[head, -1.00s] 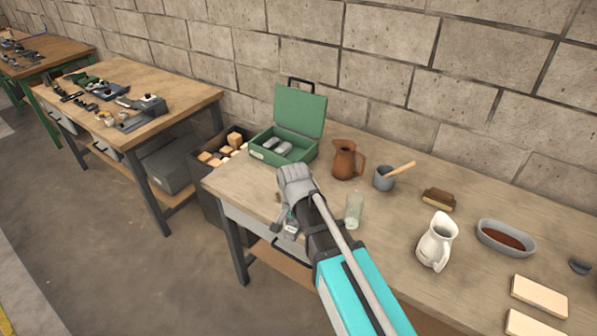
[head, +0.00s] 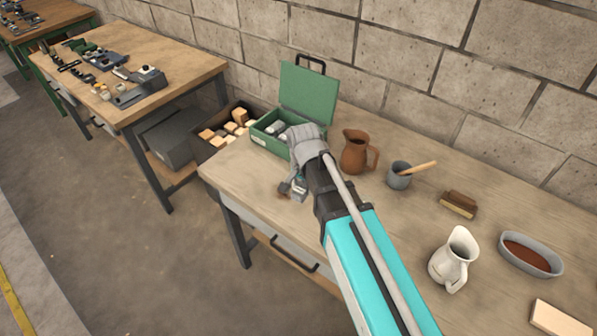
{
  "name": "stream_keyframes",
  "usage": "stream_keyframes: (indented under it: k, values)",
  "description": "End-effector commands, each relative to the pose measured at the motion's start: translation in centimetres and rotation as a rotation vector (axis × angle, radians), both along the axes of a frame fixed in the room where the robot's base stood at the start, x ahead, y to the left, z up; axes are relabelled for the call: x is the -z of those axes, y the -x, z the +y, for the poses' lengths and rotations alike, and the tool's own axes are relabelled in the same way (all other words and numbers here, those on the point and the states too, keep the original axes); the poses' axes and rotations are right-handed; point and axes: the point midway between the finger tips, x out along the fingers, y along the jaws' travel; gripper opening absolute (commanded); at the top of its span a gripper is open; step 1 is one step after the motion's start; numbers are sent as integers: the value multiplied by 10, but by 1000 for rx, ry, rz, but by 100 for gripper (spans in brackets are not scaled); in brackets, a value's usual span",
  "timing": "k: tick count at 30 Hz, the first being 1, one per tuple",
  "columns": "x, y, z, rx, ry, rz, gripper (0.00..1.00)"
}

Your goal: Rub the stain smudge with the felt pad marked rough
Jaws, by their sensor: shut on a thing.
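My gripper (head: 294,188) is low over the near left part of the wooden bench (head: 240,180), in front of the open green box. It is shut on a small grey thing that looks like a felt pad (head: 299,196); my wrist and fingers hide much of it, and no marking can be read. A small brownish patch, perhaps the stain smudge (head: 282,197), shows beside the fingers and is partly covered. I cannot tell whether the pad touches the bench. More grey pad-like pieces (head: 275,128) lie in the green box (head: 266,141).
A brown jug (head: 354,155), a grey pot with a wooden handle (head: 399,177), a brush (head: 458,204), a white jug (head: 453,262) and a grey dish (head: 530,255) stand to the right. A bin of wooden blocks (head: 224,132) is left of the bench.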

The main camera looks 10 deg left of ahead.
Motion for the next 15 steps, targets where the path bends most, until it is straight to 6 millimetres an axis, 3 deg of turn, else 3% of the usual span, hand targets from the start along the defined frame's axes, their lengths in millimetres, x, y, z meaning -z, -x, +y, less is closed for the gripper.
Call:
stream_keyframes:
  k: [15]
  values:
    - [0, -6, -10, 21, 0, 0, 20]
